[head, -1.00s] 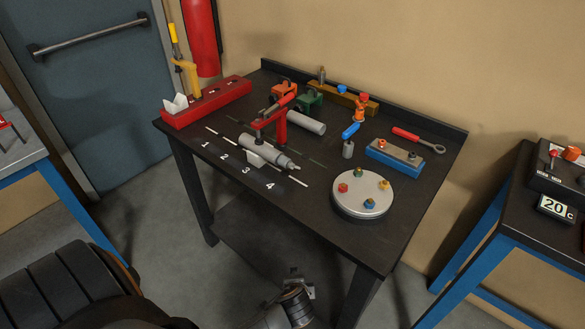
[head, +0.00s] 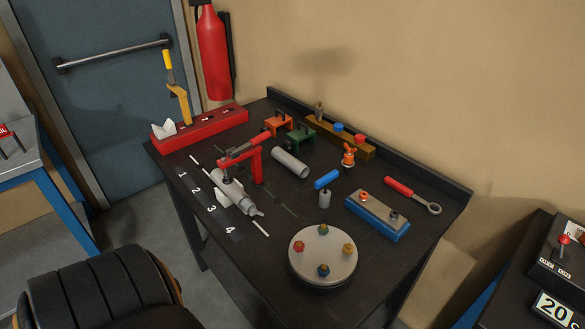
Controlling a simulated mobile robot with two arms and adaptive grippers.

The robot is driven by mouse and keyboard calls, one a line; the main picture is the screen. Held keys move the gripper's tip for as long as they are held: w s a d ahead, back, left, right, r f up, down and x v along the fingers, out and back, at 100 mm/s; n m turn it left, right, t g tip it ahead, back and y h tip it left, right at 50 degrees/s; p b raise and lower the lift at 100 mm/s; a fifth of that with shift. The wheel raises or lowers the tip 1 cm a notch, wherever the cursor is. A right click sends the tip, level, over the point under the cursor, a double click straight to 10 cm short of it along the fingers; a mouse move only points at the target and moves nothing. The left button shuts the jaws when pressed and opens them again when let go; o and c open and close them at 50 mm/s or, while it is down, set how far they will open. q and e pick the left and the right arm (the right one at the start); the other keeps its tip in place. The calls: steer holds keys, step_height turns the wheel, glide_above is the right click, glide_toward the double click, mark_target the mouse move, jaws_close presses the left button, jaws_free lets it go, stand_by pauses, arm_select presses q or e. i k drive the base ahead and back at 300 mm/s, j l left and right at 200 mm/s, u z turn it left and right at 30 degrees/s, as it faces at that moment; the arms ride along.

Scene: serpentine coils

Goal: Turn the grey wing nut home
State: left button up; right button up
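A small grey nut-like piece (head: 394,216) sits on the right part of the blue block with the grey top (head: 376,212), at the right of the dark table. It is too small to tell if it has wings or how far it is turned down. An orange-red piece (head: 364,195) sits beside it on the same block. Neither gripper is in view.
The dark table (head: 265,250) also holds a round grey plate (head: 323,270) with several coloured nuts, a wrench (head: 413,195), a blue-handled tool (head: 326,181), a red clamp over a grey cylinder (head: 232,190), and a red rack (head: 205,127). Bare tabletop lies between plate and cylinder.

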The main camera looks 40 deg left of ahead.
mark_target(254, 211)
steer(key=i+l+u, duration=0.1)
steer(key=u, duration=0.35)
steer(key=i+l+u, duration=0.1)
steer(key=u, duration=0.35)
steer(key=i+l+u, duration=0.1)
steer(key=u, duration=0.35)
steer(key=l, duration=0.1)
